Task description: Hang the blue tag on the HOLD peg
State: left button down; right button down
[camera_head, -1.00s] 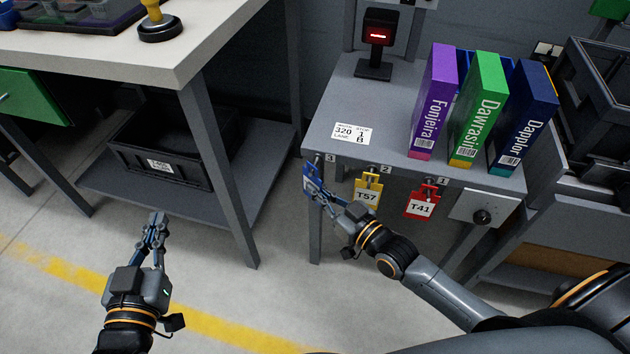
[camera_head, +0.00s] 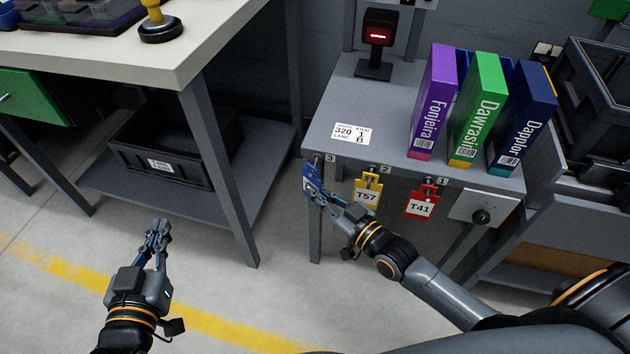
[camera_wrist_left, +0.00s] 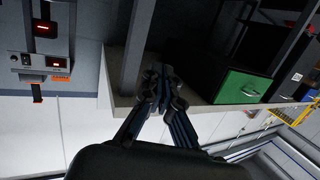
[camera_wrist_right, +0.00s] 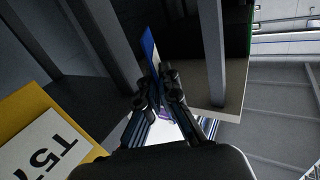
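The blue tag (camera_head: 309,178) is at the peg marked 3 on the front edge of the grey table. I cannot tell whether it still bears on that peg. My right gripper (camera_head: 317,190) is shut on the tag. In the right wrist view the tag (camera_wrist_right: 150,48) shows nearly edge-on between the fingertips (camera_wrist_right: 163,78). My left gripper (camera_head: 161,228) is shut and empty over the floor; its fingertips (camera_wrist_left: 159,73) are together in the left wrist view. No HOLD label is readable in any view.
A yellow tag T57 (camera_head: 367,195) hangs at peg 2 and a red tag T41 (camera_head: 420,207) at peg 1, right of the blue tag. Three boxes stand on the grey table (camera_head: 385,125). A white-topped workbench (camera_head: 130,60) is at left. Open floor lies between.

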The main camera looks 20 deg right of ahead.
pick_arm(q)
jog(key=shift+s+a+f+g+y+p, duration=0.2)
jog(key=shift+s+f+g, duration=0.3)
jog(key=shift+f, duration=0.35)
jog(key=shift+s+a+f+g+y+p, duration=0.25)
jog(key=shift+f+g, duration=0.3)
jog(key=shift+f, duration=0.3)
jog(key=shift+s+a+f+g+y+p, duration=0.2)
jog(key=shift+s+f+g, duration=0.3)
jog(key=shift+f, duration=0.35)
pick_arm(e)
jog(key=shift+s+a+r, duration=0.3)
jog(key=shift+s+a, duration=0.05)
jog(key=shift+s, duration=0.15)
pick_arm(q)
jog(key=shift+a+f+g, duration=0.1)
jog(key=shift+f+g, duration=0.05)
jog(key=shift+g, duration=0.1)
jog(key=shift+s+a+f+g, duration=0.35)
jog(key=shift+s+f+g, duration=0.15)
jog(key=shift+s+f, duration=0.2)
pick_arm(e)
jog(key=shift+s+a+r, duration=0.1)
jog(key=shift+s, duration=0.1)
pick_arm(q)
jog(key=shift+f, duration=0.15)
jog(key=shift+s, duration=0.1)
